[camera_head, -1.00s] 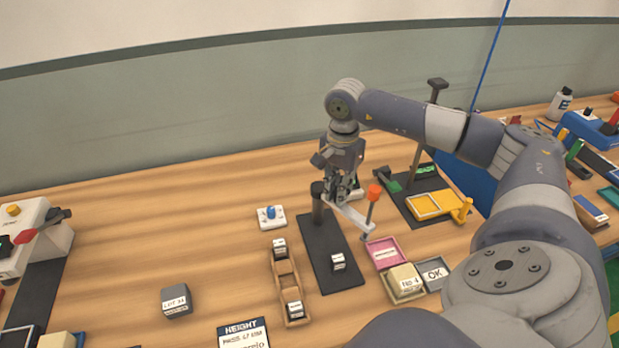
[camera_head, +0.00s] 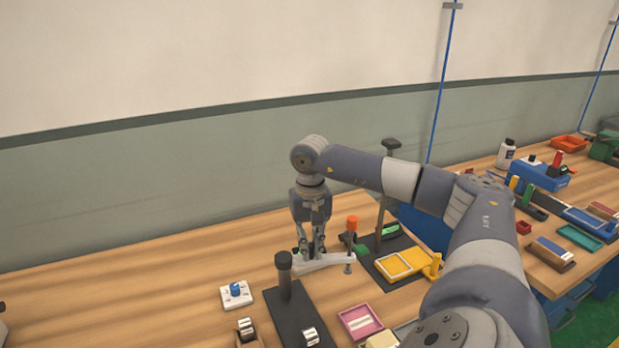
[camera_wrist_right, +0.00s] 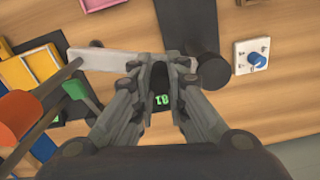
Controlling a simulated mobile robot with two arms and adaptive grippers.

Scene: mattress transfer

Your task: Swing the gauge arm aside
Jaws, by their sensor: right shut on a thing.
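The gauge arm (camera_head: 328,262) is a pale flat bar on a dark round post (camera_head: 285,278), which stands on a black base plate (camera_head: 292,312). An orange-topped spindle (camera_head: 351,238) stands at the bar's free end. The bar points right, clear of the plate's front part. My right gripper (camera_head: 312,252) points down and is shut on the bar between post and spindle. The right wrist view shows the bar (camera_wrist_right: 105,60) at the fingers (camera_wrist_right: 158,68) and the post (camera_wrist_right: 212,72) to the right. My left gripper is not in view.
A yellow tray (camera_head: 400,265) and a second dark stand (camera_head: 384,200) are close right of the spindle. A white box with a blue knob (camera_head: 236,292) is left of the plate. A small labelled block (camera_head: 310,337) is on the plate; a pink tray (camera_head: 360,321) is beside it.

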